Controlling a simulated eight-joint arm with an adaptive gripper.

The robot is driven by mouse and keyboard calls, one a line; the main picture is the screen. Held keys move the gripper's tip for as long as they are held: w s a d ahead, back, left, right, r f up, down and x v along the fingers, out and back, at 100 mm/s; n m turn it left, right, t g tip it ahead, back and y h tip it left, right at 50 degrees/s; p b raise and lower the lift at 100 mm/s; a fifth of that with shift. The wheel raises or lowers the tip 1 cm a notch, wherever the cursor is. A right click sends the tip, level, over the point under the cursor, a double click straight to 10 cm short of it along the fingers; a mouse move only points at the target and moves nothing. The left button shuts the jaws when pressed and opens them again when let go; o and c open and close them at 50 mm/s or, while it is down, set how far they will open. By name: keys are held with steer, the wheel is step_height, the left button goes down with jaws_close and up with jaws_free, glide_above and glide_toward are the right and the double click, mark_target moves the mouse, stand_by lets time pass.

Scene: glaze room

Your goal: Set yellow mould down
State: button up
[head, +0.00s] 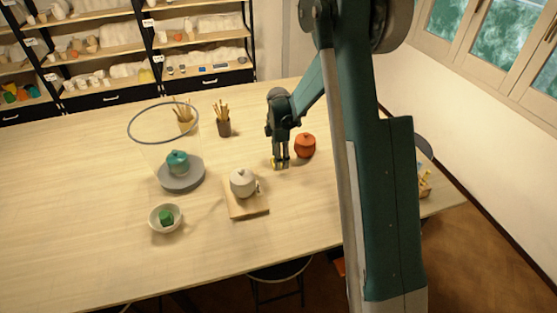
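The yellow mould (275,164) is a small piece at the fingertips of my gripper (280,160), partly hidden by the fingers. My gripper points straight down, with its two fingers a little apart and the mould between them. The mould is at or just above the wooden table (100,250), left of a lidded orange-red pot (305,146). I cannot tell whether it touches the table.
A white pot (243,182) stands on a wooden board (247,208). A bowl (154,222) holds a green piece (167,217). A brush cup (223,126) stands behind.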

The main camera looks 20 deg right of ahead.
step_height(320, 180, up, 11)
stand_by(0.6)
stand_by(0.3)
steer(key=shift+s+r, duration=0.1)
steer(key=s+a+r+m+t, duration=0.3)
steer(key=s+r+m, duration=0.5)
steer(key=s+r, duration=0.95)
steer(key=s+a+m+t, duration=0.1)
steer(key=s+m+t, duration=0.3)
steer(key=s+m, duration=0.6)
steer(key=s, duration=1.3)
steer(key=shift+s+a, duration=0.3)
